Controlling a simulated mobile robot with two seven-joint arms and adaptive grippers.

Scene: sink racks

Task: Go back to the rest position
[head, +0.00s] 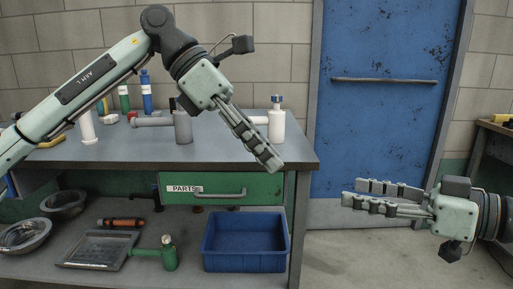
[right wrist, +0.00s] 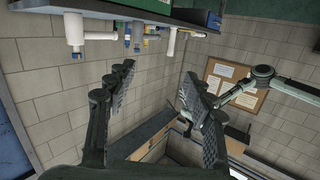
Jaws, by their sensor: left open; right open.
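My left gripper (head: 256,140) comes in from the left in the head view and hangs over the right part of the workbench top (head: 225,150). Its fingers point down to the right and look empty. My right gripper (head: 372,200) is at the right in the head view, held in the air in front of the blue door (head: 385,90). Its fingers point left, and it is open with nothing between them. In the right wrist view its two fingers (right wrist: 160,90) stand wide apart and empty.
White and grey pipe fittings (head: 277,120) and bottles (head: 147,95) stand on the bench. Below are a green PARTS drawer (head: 225,189), a blue bin (head: 246,242), metal bowls (head: 63,204) and a tray (head: 98,248). Bare floor (head: 370,255) lies right of the bench.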

